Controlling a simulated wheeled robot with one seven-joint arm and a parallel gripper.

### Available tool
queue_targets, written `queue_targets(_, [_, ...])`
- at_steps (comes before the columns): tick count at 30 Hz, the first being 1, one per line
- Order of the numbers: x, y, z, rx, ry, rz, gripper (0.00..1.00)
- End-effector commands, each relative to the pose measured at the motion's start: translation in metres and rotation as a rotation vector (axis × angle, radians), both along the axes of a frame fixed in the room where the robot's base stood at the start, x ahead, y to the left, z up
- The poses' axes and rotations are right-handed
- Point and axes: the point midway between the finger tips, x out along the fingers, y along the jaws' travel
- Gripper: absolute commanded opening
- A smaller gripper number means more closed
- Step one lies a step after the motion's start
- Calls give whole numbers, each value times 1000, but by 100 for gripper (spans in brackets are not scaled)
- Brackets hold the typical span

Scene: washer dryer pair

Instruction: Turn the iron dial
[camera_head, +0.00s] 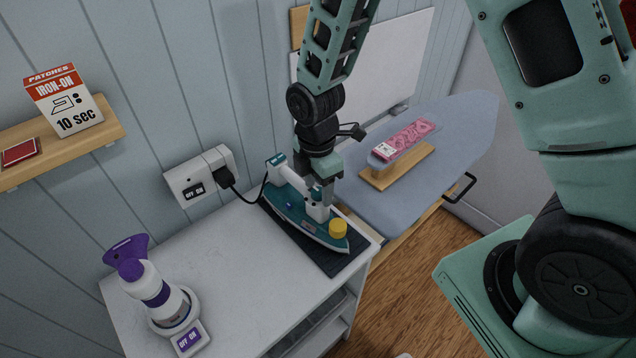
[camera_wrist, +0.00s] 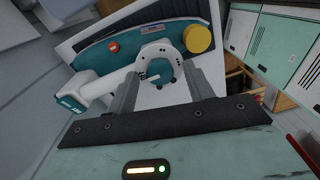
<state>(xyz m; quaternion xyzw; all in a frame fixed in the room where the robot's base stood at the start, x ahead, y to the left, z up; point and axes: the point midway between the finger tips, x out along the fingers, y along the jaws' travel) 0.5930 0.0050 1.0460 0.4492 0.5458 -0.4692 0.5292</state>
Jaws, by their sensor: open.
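A teal and white iron (camera_head: 296,212) lies on a dark mat (camera_head: 349,262) on the white cabinet top.
A wall outlet (camera_head: 200,176) holds the iron's black plug. An ironing board (camera_head: 455,125) with a wooden block and pink patterned piece is at the right. The cabinet top (camera_head: 228,255) is clear between.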

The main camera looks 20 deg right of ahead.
Motion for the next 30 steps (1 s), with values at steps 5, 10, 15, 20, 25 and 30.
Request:
queue_targets(5, [0,0,0,0,0,0,49])
queue_targets(10, [0,0,0,0,0,0,7])
queue_targets(15, [0,0,0,0,0,-3,7])
queue_targets(20, [0,0,0,0,0,-32,7])
queue_targets(25, [0,0,0,1,0,-112,7])
queue_targets(30, [1,0,0,1,-1,-243,7])
